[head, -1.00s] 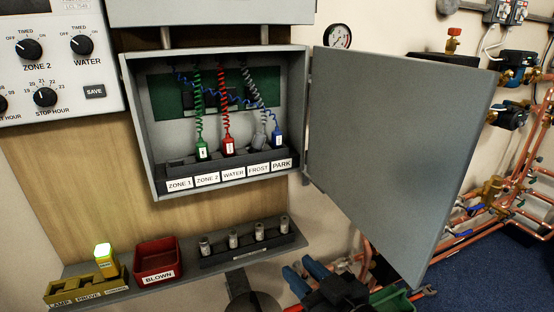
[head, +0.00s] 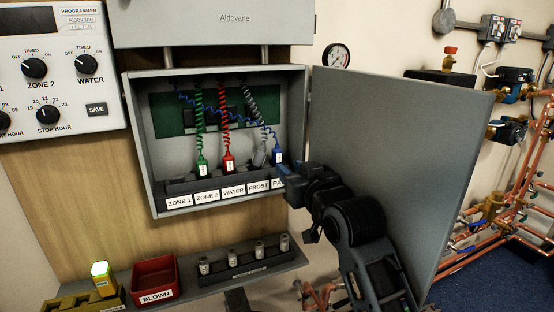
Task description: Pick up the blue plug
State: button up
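The blue plug (head: 277,155) sits upright at the right end of the row in the open grey box, above the partly covered PARK label (head: 278,183). Its coiled blue cord (head: 235,104) runs up and left across the other cords. My gripper (head: 284,170) reaches in from the right, with its tip at or just beside the lower part of the blue plug. Whether it touches the plug, and whether its fingers are open or shut, cannot be made out. The plug's base is hidden behind the gripper.
Green (head: 202,168), red (head: 229,163) and grey (head: 260,156) plugs stand left of the blue one. The open box door (head: 400,150) stands close to my arm on the right. Below are a red BLOWN bin (head: 155,278) and a rack (head: 245,268) of small cylinders.

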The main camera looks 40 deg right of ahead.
aim_at(279, 159)
jog(key=shift+p+x, duration=0.45)
jog(key=shift+x, duration=3.45)
jog(key=shift+d, duration=0.1)
jog(key=shift+c, duration=0.4)
grip_shut()
